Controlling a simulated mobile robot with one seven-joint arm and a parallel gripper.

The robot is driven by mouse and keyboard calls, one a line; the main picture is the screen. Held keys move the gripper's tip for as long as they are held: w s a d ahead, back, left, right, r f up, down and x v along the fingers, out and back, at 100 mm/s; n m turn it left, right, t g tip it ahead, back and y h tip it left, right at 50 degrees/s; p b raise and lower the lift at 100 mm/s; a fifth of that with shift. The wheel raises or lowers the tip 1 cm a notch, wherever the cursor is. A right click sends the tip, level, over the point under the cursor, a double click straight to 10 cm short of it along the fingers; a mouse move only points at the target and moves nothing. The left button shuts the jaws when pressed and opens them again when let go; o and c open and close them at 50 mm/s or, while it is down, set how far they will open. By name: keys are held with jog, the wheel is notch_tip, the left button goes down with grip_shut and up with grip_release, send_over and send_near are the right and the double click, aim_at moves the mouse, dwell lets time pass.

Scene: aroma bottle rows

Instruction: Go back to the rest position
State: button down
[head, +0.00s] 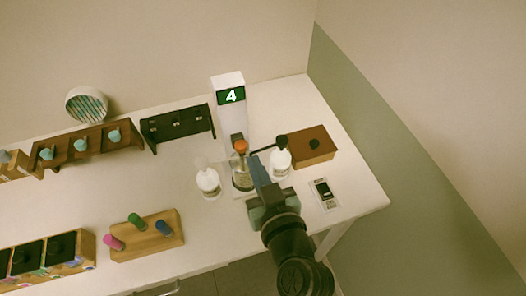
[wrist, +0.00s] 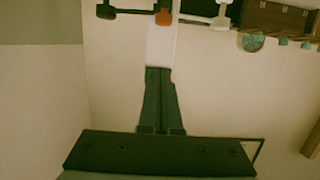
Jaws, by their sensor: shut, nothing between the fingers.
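My gripper (head: 258,165) reaches over the front right of the white table, with its fingers together and nothing between them. In the wrist view my gripper (wrist: 158,72) shows the same closed fingers, pointing up the picture. The arm hides part of the table.
Behind is a white tower (head: 229,82) showing 4. A brown box (head: 318,150) and small card (head: 324,193) lie right. Wooden racks (head: 165,242) stand left. Table between racks is clear.

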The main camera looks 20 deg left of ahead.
jog(key=w+d+r+m+t+h, duration=0.1)
jog(key=w+d+r+t, duration=0.1)
jog(key=r, duration=0.7)
jog(key=w+d+r+t+h, duration=0.1)
jog(key=w+r+t, duration=0.15)
jog(key=r, duration=0.65)
jog(key=w+d+r+m+t+h, duration=0.1)
jog(key=w+d+r+t, duration=0.15)
jog(key=r, duration=0.65)
jog(key=s+d+r+m+t+h, duration=0.2)
jog(key=s+r+t, duration=0.2)
jog(key=r, duration=0.7)
jog(key=s+d+r+m+t+h, duration=0.2)
jog(key=s+r, duration=0.5)
jog(key=r, duration=0.5)
jog(key=shift+s+d+m+t+h, duration=0.15)
jog(key=shift+d+m+t+h, duration=0.25)
jog(key=shift+t+h, duration=0.4)
